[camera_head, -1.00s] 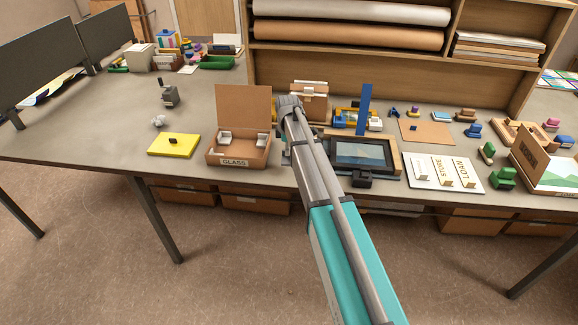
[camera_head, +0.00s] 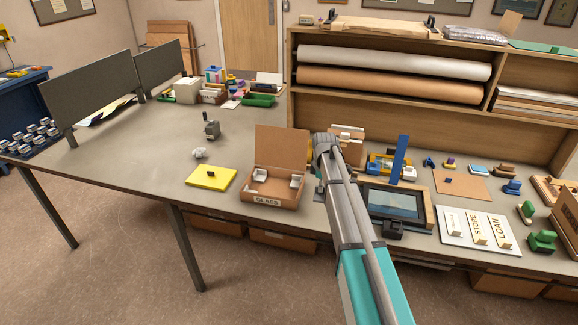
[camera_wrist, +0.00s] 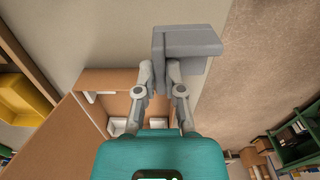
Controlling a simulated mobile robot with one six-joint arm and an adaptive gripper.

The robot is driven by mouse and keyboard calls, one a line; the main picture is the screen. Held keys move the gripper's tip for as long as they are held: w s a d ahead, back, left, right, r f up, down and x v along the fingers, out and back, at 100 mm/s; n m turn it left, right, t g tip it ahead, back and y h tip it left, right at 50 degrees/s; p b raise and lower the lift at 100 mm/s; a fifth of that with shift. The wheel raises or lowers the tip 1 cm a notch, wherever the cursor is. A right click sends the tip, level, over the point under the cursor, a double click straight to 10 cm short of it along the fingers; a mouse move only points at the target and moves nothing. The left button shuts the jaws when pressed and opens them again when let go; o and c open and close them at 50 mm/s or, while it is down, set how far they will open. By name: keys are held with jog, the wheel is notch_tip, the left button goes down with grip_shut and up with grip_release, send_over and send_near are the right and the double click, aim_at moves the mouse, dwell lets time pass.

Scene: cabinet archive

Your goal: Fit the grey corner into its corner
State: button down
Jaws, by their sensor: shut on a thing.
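My gripper (camera_wrist: 159,72) is shut on the grey corner (camera_wrist: 192,42), a blocky grey piece seen at the top of the wrist view. The open cardboard box marked GLASS (camera_head: 272,200) stands near the table's front edge, its lid (camera_head: 283,146) raised at the back. Pale corner pieces show inside it at the left (camera_head: 262,171) and right (camera_head: 297,181). In the wrist view the box (camera_wrist: 105,79) is below and left of the held piece, apart from it. My gripper is mostly hidden by my arm in the head view.
A framed picture (camera_head: 393,203) and a white board with lettered strips (camera_head: 478,232) stand to the right.

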notch_tip(320, 180, up, 8)
jog(key=p, duration=0.6)
jog(key=shift+p, duration=0.4)
jog(key=shift+s+f, duration=0.1)
